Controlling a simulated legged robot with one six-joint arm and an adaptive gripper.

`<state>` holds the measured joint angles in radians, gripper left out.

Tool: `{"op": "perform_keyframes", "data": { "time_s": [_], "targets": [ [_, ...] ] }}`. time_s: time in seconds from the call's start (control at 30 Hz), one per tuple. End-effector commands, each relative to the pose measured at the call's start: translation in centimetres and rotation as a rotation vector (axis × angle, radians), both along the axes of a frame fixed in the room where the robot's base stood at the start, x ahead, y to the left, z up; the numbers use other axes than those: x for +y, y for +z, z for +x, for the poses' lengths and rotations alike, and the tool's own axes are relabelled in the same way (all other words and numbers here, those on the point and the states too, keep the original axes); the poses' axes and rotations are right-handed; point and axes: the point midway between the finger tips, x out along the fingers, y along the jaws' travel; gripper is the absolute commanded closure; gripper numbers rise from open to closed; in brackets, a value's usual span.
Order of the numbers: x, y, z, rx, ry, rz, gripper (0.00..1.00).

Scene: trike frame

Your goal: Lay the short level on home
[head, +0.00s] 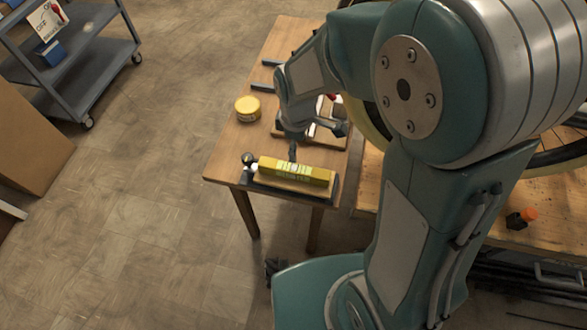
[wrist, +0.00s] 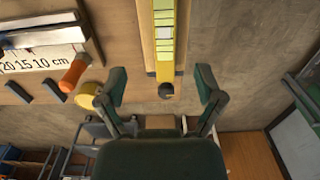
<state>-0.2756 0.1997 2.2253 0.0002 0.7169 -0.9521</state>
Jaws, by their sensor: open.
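The short level, a yellow bar with a pale green-marked face (head: 295,171), lies along the front edge of the small wooden table, on a dark-edged support (head: 290,190). In the wrist view the level (wrist: 165,45) runs up the picture, with a dark round knob (wrist: 165,91) at its near end. My gripper (head: 293,148) is over the level in the head view. I cannot tell whether a finger touches the level. No spot labelled home can be made out.
A yellow tin (head: 247,108) and dark blocks (head: 265,87) sit on the small table. In the wrist view an orange-handled tool (wrist: 73,73) lies by a centimetre-marked board (wrist: 45,60). A grey cart (head: 90,55) stands far left. A workbench (head: 480,215) is at right.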

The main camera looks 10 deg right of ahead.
Motion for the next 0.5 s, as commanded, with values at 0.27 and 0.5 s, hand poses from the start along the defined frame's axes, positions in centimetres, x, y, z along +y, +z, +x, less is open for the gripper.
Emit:
{"op": "perform_keyframes", "data": {
  "time_s": [0.27,0.5],
  "targets": [
    [0.0,-4.3,-0.1,0.003,-0.003,-0.001,0.14],
    [0.4,-6.6,-0.3,0.005,-0.003,-0.001,0.14]
  ]
}}
